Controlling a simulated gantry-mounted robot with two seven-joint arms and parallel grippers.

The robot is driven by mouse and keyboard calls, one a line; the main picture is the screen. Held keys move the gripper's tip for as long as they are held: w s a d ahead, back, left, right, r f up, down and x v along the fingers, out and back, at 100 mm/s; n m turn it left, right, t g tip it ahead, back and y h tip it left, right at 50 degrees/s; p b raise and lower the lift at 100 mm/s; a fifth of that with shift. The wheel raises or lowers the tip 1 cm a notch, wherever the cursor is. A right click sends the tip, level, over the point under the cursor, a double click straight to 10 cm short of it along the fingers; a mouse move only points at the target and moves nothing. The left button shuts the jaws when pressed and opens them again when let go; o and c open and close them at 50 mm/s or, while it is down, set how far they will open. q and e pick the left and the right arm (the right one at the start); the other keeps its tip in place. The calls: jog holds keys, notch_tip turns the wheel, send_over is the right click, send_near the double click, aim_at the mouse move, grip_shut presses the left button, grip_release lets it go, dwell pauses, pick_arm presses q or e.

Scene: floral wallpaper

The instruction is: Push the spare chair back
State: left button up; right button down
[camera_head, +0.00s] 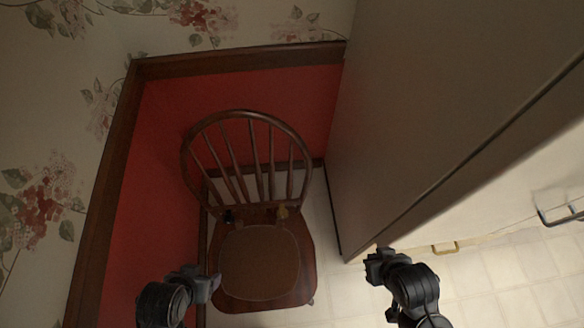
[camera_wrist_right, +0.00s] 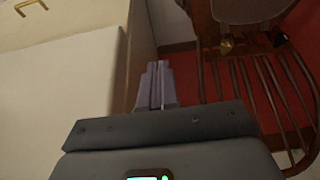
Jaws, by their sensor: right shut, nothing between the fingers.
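A wooden chair with a spindled round back (camera_head: 255,170) and a padded brown seat (camera_head: 260,262) stands in the corner between the red wall and a tall cabinet. Its spindles also show at the right of the right wrist view (camera_wrist_right: 265,90). My left gripper (camera_head: 213,284) is at the left edge of the seat, seeming very close to it; whether they touch and whether its fingers are open is unclear. My right gripper (camera_head: 376,258) is right of the chair, near the cabinet's lower corner, apart from the seat. In its wrist view the fingers (camera_wrist_right: 156,85) are together and empty.
The tall cabinet (camera_head: 420,90) closes off the right side of the chair. The red wall panel (camera_head: 285,95) is behind it, with another red wall on the left. Pale tiled floor (camera_head: 510,290) is free at the lower right. A drawer handle (camera_head: 562,212) sticks out at the far right.

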jog(key=w+a+m+t, duration=0.1)
jog(key=w, duration=0.1)
jog(key=m+t+y+p, duration=0.35)
jog(key=m+t, duration=0.65)
jog(key=m, duration=0.5)
send_near(307, 176)
jog(key=shift+h, duration=0.25)
jog(key=b+x, duration=0.1)
jog(key=x, duration=0.1)
jog(key=b+x, duration=0.1)
jog(key=x, duration=0.2)
jog(key=shift+w+a+f, duration=0.2)
jog(key=shift+f, duration=0.1)
pick_arm(q)
jog(key=shift+s+d+r+b, duration=0.15)
jog(key=shift+r+b, duration=0.15)
jog(key=shift+r, duration=0.15)
pick_arm(e)
jog(key=shift+w+a, duration=0.15)
jog(key=shift+w, duration=0.45)
